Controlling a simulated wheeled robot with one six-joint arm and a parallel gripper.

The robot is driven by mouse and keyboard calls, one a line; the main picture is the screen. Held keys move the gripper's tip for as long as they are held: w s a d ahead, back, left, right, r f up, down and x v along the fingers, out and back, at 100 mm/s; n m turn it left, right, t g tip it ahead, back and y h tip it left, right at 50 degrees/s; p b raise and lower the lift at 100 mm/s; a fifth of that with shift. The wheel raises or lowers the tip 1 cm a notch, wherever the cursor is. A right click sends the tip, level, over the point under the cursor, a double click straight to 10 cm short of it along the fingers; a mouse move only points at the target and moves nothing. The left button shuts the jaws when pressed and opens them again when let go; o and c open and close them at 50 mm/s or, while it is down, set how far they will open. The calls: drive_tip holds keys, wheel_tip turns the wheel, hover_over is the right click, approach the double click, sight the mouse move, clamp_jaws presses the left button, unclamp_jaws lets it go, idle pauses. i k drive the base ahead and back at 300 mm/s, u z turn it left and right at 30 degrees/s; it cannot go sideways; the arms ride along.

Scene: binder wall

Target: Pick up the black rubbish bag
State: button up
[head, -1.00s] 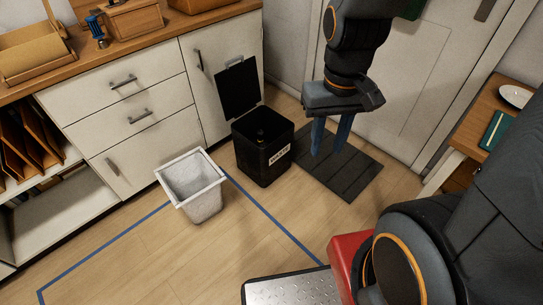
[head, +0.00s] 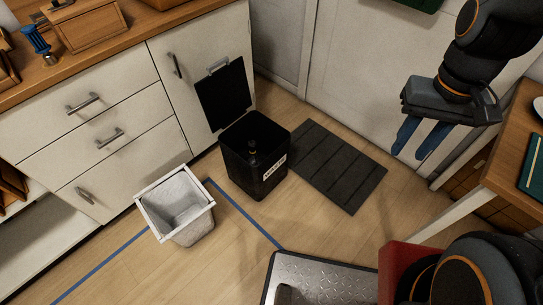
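A black waste bin (head: 240,182) with a white label stands on the floor in the head view, its lid (head: 221,96) raised against the cabinet. Inside it is a dark shape with a narrow upright neck (head: 252,149), which looks like the tied top of the black rubbish bag. The rest of the bag is hidden by the bin or lost in shadow. My gripper (head: 411,154) is to the right of the bin and apart from it, in front of the door. Its two blue fingers point down, spread and empty.
A white bin (head: 188,230) with a pale liner stands left of the black bin. A dark mat (head: 337,165) lies to its right. White cabinets (head: 100,125) stand behind. A wooden table (head: 505,150) is at the right, close to my gripper. Blue tape (head: 245,215) marks the floor.

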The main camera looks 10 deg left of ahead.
sight(253, 153)
drive_tip(key=u, duration=0.1)
drive_tip(key=i, duration=0.55)
drive_tip(key=u, duration=0.85)
drive_tip(key=i, duration=0.35)
drive_tip(key=u, duration=0.4)
